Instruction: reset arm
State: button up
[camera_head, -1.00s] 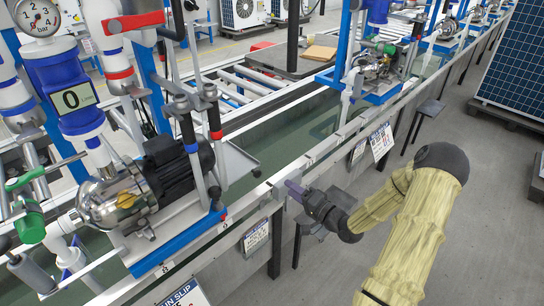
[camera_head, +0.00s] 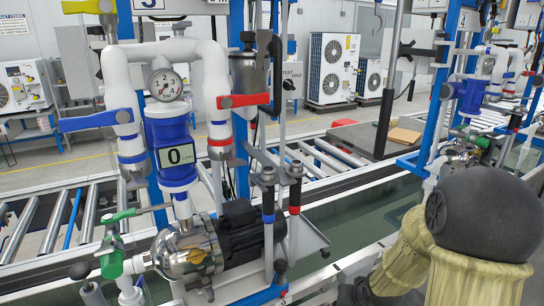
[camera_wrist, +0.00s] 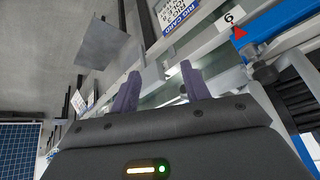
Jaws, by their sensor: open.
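My gripper shows in the wrist view (camera_wrist: 160,88) with its two purple fingers apart and nothing between them. It is beside the metal rail of the test line, with a grey plate (camera_wrist: 102,55) and a blue-edged station base (camera_wrist: 270,28) in front of it. In the head view my arm (camera_head: 450,240), in a yellowish sleeve with a dark round joint, fills the lower right. The fingers are hidden or out of frame there.
A pump (camera_head: 190,250) with a pressure gauge (camera_head: 165,84), a "0" display (camera_head: 180,155) and red and blue valve handles stands left of my arm. A water trough (camera_head: 350,222) runs behind. White outdoor units (camera_head: 331,68) stand at the back.

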jog(key=s+a+r+n+g+p, duration=0.1)
jog(key=s+a+r+g, duration=0.15)
jog(key=s, duration=0.35)
jog(key=s+a+r+n+g, duration=0.1)
jog(key=s+a+r, duration=0.25)
jog(key=s, duration=0.25)
jog(key=w+p+v, duration=0.3)
jog(key=p+v, duration=1.2)
jog(key=v, duration=0.1)
jog(key=shift+r+p, duration=0.35)
jog(key=shift+p, duration=0.05)
jog(key=shift+w, duration=0.15)
jog(key=shift+c, duration=0.9)
jog(key=shift+a, duration=0.1)
jog(key=shift+c, duration=0.3)
